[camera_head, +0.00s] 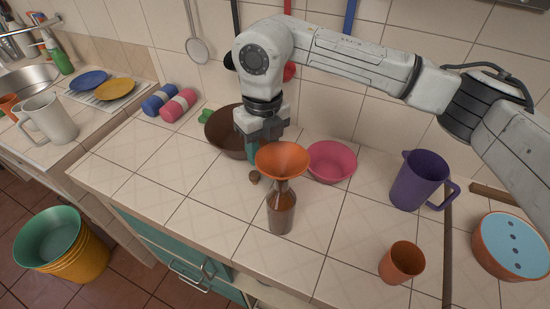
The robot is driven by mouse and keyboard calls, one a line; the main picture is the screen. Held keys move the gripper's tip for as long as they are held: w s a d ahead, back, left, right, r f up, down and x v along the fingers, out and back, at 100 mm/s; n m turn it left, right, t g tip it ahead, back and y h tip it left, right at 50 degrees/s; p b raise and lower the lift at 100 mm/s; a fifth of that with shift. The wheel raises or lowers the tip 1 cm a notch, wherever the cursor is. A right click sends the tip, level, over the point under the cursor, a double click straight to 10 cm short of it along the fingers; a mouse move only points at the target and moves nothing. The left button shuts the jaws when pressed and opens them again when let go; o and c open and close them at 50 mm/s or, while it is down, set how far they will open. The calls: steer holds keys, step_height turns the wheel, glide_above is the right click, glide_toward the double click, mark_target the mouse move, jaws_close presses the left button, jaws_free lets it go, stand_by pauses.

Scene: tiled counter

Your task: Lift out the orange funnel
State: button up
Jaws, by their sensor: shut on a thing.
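The orange funnel (283,157) is upright, with its wide cone up and its narrow stem down at the mouth of a brown bottle (282,212). I cannot tell how deep the stem sits in the neck. The bottle stands upright on the tiled counter. My gripper (254,156) points down at the funnel's back left rim and is shut on it. The funnel's cone hides part of the fingers.
A brown bowl (222,138) stands behind my gripper, with a pink bowl (332,161) right of the funnel. A purple jug (418,180) and an orange cup (402,262) stand right. The front left counter is clear.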

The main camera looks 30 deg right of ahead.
steer(key=shift+r, duration=0.1)
step_height(320, 180, up, 8)
steer(key=p, duration=0.4)
steer(key=shift+f, duration=0.2)
steer(key=s+a+b, duration=0.2)
steer(key=s+a, duration=0.8)
steer(key=a, duration=0.4)
steer(key=shift+s+a+f+b, duration=0.3)
steer(key=shift+f+b, duration=0.1)
